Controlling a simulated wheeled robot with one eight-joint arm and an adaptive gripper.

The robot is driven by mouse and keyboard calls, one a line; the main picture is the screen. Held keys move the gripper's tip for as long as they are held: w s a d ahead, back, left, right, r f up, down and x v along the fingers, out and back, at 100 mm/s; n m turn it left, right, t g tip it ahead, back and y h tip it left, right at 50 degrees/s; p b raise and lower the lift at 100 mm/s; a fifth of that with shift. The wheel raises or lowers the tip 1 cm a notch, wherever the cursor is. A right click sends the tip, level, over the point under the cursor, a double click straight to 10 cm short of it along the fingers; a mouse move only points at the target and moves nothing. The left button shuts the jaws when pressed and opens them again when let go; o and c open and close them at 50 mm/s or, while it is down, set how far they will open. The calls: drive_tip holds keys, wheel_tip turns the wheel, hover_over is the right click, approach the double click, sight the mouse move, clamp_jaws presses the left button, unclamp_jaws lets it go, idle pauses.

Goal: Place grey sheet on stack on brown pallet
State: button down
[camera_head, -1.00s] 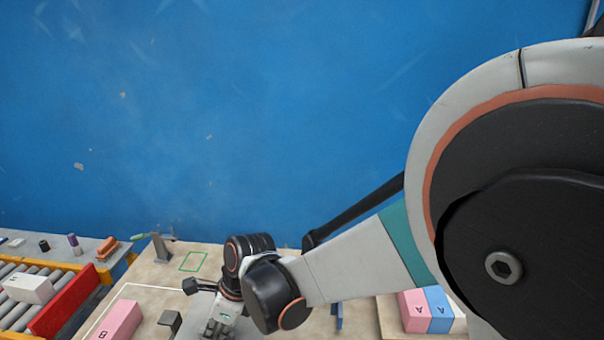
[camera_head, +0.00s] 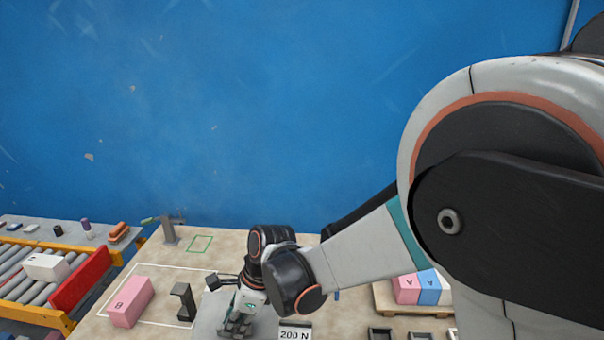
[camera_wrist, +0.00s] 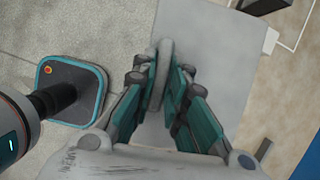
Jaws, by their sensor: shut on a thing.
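The grey sheet (camera_wrist: 218,35) lies flat below my gripper (camera_wrist: 160,85) in the wrist view. A rounded grey upright piece, seemingly a handle on the sheet, stands between the fingers, and my gripper is shut on it. In the head view my gripper (camera_head: 235,327) is at the bottom, with part of the sheet (camera_head: 207,322) to its left. Whether the sheet touches the table I cannot tell. The brown pallet (camera_head: 385,303) is at the right, bearing a pink block (camera_head: 405,290) and a blue block (camera_head: 429,289), both marked A. My arm hides its right part.
A pink block marked B (camera_head: 130,302) and a black bracket (camera_head: 183,301) stand left on the table. A "200 N" label (camera_head: 295,334) and dark trays (camera_head: 380,335) are at the front. A conveyor with a red guard (camera_head: 80,281) is far left.

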drive_tip(key=w+d+f+n+g+h+b, duration=0.1)
drive_tip(key=d+n, duration=0.4)
drive_tip(key=d, duration=0.6)
drive_tip(key=w+d+f+n+g+h+b, duration=0.1)
drive_tip(key=d+f+n, duration=0.5)
drive_tip(key=d, duration=0.6)
drive_tip(key=w+d+f+n+g+h+b, duration=0.2)
drive_tip(key=d+n, duration=0.4)
drive_tip(key=d, duration=0.6)
drive_tip(key=shift+w+f+h+b, duration=0.3)
drive_tip(key=shift+w+f, duration=0.5)
drive_tip(key=shift+w, duration=0.4)
